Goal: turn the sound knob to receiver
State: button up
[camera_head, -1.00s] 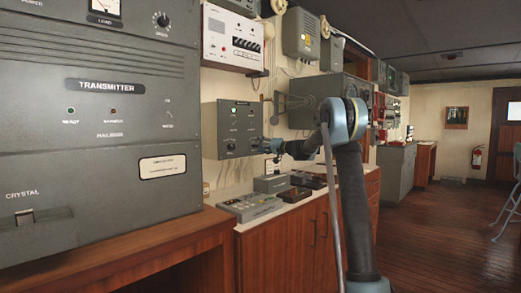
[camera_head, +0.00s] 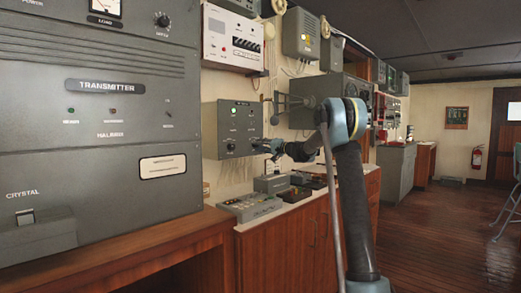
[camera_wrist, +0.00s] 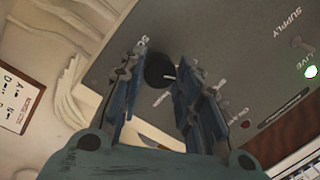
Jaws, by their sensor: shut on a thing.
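The grey wall box (camera_head: 222,122) carries small lights and knobs on its front. In the wrist view its panel (camera_wrist: 225,40) appears turned, with "SUPPLY" and "LIVE" lettering, a small switch and a lit green lamp. A round black knob (camera_wrist: 158,72) with a pale pointer mark sits between my fingers; the lettering around it is partly hidden, so I cannot read its setting. My gripper (camera_wrist: 153,80) has a blue finger on either side of this knob and is shut on it. In the head view my gripper (camera_head: 256,146) meets the box's lower right front.
A counter (camera_head: 243,227) with small grey devices (camera_head: 250,207) runs below the box. The large transmitter cabinet (camera_head: 95,110) stands at the left. Other wall units (camera_head: 233,38) hang above. The wooden floor (camera_head: 440,235) at the right is largely open.

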jog(key=m, duration=0.5)
jog(key=shift+d+f+m, duration=0.1)
jog(key=shift+m, duration=0.3)
jog(key=shift+t, duration=0.3)
jog(key=o, duration=1.1)
jog(key=shift+w+f, duration=0.1)
jog(key=shift+c, duration=0.2)
jog(key=v, duration=1.2)
